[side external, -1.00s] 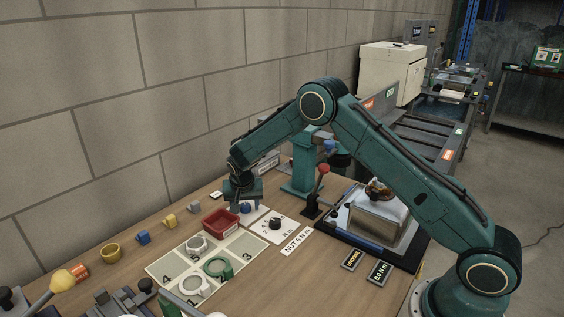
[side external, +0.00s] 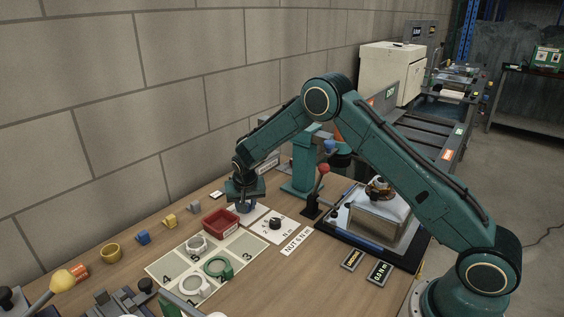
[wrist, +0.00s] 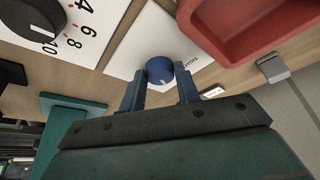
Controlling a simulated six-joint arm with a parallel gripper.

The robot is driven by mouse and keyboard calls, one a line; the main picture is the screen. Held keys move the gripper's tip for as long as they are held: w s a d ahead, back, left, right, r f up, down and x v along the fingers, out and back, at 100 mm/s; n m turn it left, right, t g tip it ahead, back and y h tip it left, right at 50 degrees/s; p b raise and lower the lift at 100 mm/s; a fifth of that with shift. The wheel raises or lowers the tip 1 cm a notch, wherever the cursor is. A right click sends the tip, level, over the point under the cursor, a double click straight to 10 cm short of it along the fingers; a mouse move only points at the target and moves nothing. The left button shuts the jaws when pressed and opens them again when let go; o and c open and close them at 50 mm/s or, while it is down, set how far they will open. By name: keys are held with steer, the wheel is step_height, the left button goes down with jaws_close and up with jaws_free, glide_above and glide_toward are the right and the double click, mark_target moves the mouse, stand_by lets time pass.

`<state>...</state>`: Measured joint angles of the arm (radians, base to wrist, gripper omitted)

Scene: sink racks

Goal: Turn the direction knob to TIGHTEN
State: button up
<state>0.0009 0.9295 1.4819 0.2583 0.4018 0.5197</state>
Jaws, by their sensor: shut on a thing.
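The direction knob (wrist: 160,70) is a round blue knob with a short white mark on its rim, on a white plate (wrist: 140,42). Small lettering, partly hidden, stands on the plate to the right of the knob in the wrist view. My gripper (wrist: 162,84) has its two blue fingers on either side of the knob and is shut on it. In the side view my gripper (side external: 246,206) points down at the plate and hides most of the knob.
A red tray (side external: 221,222) stands close beside the knob plate. A black numbered dial (side external: 275,224) sits on another white plate to the right. A red-topped lever (side external: 322,170) and a green post (side external: 302,172) stand nearby. A numbered mat (side external: 165,268) lies in front.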

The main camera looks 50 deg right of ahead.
steer(key=n, duration=0.2)
steer(key=n+y, duration=0.1)
steer(key=n, duration=0.1)
steer(key=n+y, duration=0.1)
steer(key=n, duration=0.1)
steer(key=shift+s+d+t, duration=0.1)
steer(key=shift+d+t, duration=0.25)
steer(key=shift+t, duration=0.05)
steer(key=n+y, duration=0.1)
steer(key=n, duration=0.3)
steer(key=n+y, duration=0.1)
steer(key=n, duration=0.1)
steer(key=shift+d+y, duration=0.25)
steer(key=shift+y, duration=0.05)
steer(key=shift+n, duration=0.3)
steer(key=o, duration=1)
steer(key=shift+r, duration=0.2)
steer(key=shift+v, duration=6.75)
steer(key=shift+r, duration=0.1)
